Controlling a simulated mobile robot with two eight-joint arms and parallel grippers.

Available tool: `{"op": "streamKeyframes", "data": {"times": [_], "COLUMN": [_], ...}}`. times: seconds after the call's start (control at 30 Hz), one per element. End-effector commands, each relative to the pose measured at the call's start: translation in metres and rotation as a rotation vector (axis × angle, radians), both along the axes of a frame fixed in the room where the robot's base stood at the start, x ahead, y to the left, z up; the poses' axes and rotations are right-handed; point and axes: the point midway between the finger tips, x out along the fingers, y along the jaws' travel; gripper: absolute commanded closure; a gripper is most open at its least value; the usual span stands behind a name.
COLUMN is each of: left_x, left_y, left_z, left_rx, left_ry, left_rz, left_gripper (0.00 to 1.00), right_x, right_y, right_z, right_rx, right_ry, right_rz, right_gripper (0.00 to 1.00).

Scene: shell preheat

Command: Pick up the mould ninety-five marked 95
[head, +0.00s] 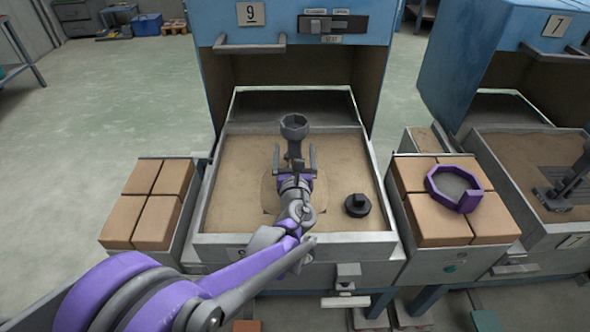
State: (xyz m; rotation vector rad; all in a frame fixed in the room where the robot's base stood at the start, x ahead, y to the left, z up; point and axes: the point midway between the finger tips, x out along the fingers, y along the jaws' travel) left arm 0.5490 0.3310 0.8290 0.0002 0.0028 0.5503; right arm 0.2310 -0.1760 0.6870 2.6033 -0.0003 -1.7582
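My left gripper (295,158) reaches from the lower left over the sandy drawer bed (232,185) of the furnace marked 9. Its two fingers stand apart, with visible gaps on either side of a grey upright stem. That stem belongs to a dark grey piece with a cup-like top (294,127), just beyond the fingers. Its lower part is hidden by the gripper. A black round piece with a raised block (357,206) sits on the bed to the right of the gripper. I cannot read a 95 on anything. My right gripper is out of view.
Brown blocks fill the side trays left (153,220) and right (435,228). A purple angular ring with a gap (435,179) lies on the right blocks. The drawer's front wall (293,245) and the blue furnace (213,88) bound the bed. Another furnace (480,50) stands at right.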

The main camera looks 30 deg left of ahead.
Motion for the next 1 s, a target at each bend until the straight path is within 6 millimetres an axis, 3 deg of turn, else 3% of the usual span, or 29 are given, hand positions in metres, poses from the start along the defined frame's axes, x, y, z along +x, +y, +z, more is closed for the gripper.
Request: {"op": "streamKeyframes", "data": {"times": [0.23,0.77,1.0], "left_x": [0.0013,0.001,0.0009], "left_y": [0.0009,0.0009,0.0009], "left_z": [0.0004,0.0002,0.0006], "left_rx": [0.0,-0.001,0.001], "left_ry": [0.0,-0.001,-0.001], "left_rz": [0.0,0.0,0.001], "left_gripper": [0.02,0.97,1.0], "right_x": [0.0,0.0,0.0], "right_y": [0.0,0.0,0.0], "right_z": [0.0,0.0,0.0], "right_rx": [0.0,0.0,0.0], "right_ry": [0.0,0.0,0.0], "right_rz": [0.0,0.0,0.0], "right_gripper": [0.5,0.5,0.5]}}
